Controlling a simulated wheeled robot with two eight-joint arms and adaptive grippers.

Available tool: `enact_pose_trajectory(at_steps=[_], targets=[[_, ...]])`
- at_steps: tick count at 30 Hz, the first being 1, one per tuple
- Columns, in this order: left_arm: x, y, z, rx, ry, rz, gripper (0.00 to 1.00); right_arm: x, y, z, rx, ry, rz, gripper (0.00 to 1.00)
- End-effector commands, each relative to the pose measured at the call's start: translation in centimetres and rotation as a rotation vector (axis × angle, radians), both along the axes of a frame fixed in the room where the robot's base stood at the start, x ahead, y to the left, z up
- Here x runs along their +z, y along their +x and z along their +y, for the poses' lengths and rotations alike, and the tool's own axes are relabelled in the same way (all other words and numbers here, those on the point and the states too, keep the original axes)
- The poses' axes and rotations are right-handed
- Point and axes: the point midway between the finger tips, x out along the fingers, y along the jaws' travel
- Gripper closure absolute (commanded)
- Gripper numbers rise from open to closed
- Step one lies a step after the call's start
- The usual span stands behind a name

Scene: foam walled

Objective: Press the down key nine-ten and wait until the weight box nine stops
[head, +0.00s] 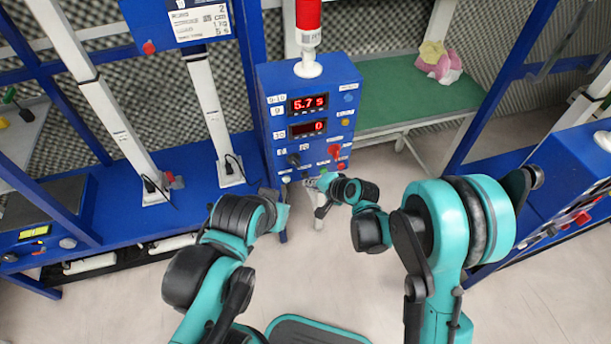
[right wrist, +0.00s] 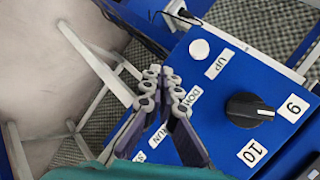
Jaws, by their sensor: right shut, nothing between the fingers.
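The blue control box (head: 311,115) stands ahead of me in the head view, its red displays reading 5.7 s and 0. My right gripper (head: 318,184) is at the low front edge of its panel. In the right wrist view my right gripper (right wrist: 165,82) is shut and empty, its fingertips over the panel beside the DOWN label (right wrist: 190,100). The fingers hide the down key, so I cannot tell whether they touch it. A white round key (right wrist: 199,49) sits by the UP label. My left gripper (head: 270,193) shows only partly, left of the box. I cannot single out weight box nine.
A black knob (right wrist: 250,109) between labels 9 and 10 sits near the right fingers. A red lamp (head: 308,22) tops the box. A blue frame with white posts (head: 118,125) stands left, a green table (head: 385,100) behind. Open floor lies below the box.

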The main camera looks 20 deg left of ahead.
Motion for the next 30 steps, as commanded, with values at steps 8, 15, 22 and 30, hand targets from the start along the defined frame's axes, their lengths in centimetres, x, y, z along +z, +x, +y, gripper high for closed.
enact_pose_trajectory(at_steps=[8,15,22,30], targets=[[-0.09,0.0,0.0,0.0,0.0,0.0,1.0,-0.02,0.17,0.12,0.0,0.0,0.0,1.0],[-0.27,0.0,0.0,0.0,0.0,0.0,1.0,0.01,0.7,0.48,0.0,0.0,0.0,1.0],[-0.24,0.0,0.0,0.0,0.0,0.0,1.0,0.03,0.7,0.47,0.0,0.0,0.0,1.0],[-0.27,0.0,0.0,0.0,0.0,0.0,1.0,0.03,0.86,0.59,0.0,0.0,0.0,1.0]])
